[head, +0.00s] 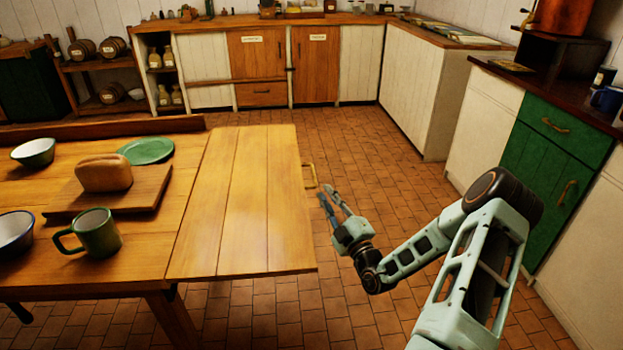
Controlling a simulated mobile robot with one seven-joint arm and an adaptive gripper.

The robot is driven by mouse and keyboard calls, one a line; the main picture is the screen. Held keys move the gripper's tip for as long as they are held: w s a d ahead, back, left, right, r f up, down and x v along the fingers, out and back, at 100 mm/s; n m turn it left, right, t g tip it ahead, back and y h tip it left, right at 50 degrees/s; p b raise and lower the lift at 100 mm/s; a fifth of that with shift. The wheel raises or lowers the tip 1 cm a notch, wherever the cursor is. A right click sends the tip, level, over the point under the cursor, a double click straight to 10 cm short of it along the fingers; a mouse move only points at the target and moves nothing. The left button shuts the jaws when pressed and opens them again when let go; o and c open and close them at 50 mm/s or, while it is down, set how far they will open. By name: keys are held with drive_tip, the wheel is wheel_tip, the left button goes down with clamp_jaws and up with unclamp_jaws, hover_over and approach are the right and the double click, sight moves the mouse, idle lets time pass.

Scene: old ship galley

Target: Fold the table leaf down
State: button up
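The table leaf (242,205) is a plain wooden panel at the right end of the wooden table (190,180). It is raised and lies about level with the tabletop, and nothing stands on it. Whether a fingertip touches the handle is too small to tell. The leaf's underside is hidden.
On the fixed tabletop are a green mug (96,233), a bread loaf (104,172) on a board (152,190), a green plate (147,150) and two bowls. The tiled floor (350,135) right of the leaf is clear. Green and white cabinets (545,165) line the right side.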

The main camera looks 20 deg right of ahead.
sight(314, 174)
drive_tip(key=b+x, duration=0.1)
drive_tip(key=x, duration=0.8)
drive_tip(key=shift+b, duration=0.3)
drive_tip(key=shift+c, duration=0.7)
clamp_jaws()
